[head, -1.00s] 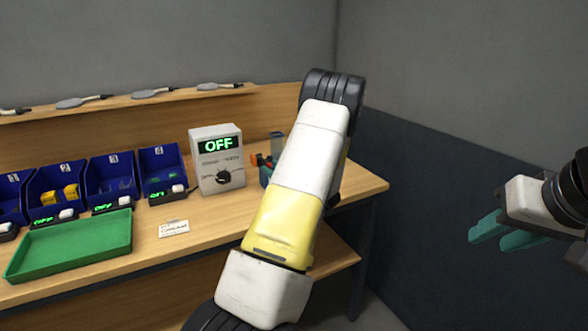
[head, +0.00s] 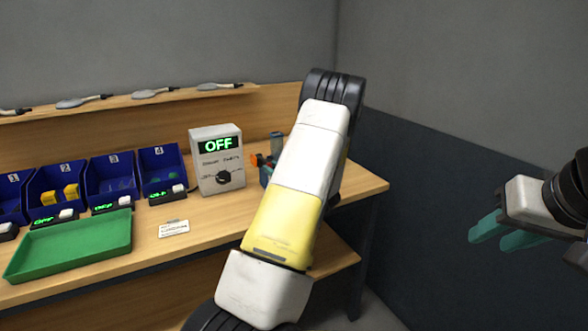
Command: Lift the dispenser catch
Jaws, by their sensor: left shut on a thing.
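No part that I can tell as a dispenser catch shows. A small teal holder (head: 265,175) with orange and dark pieces (head: 258,160) stands at the bench's right end. It is partly hidden by my left arm, and I cannot tell whether it is the dispenser. My left arm crosses the middle of the head view from the bottom and bends at the top. My left gripper is hidden behind it. My right gripper (head: 490,239) is at the right edge, its teal fingers apart with nothing visible between them, far from the bench.
A grey control box (head: 232,154) reading OFF, with a dark knob (head: 223,178), stands on the wooden bench. Several blue numbered bins (head: 112,163) with small displays stand to its left. A green tray (head: 70,246) and a white card (head: 173,229) lie in front. A shelf (head: 60,117) runs behind.

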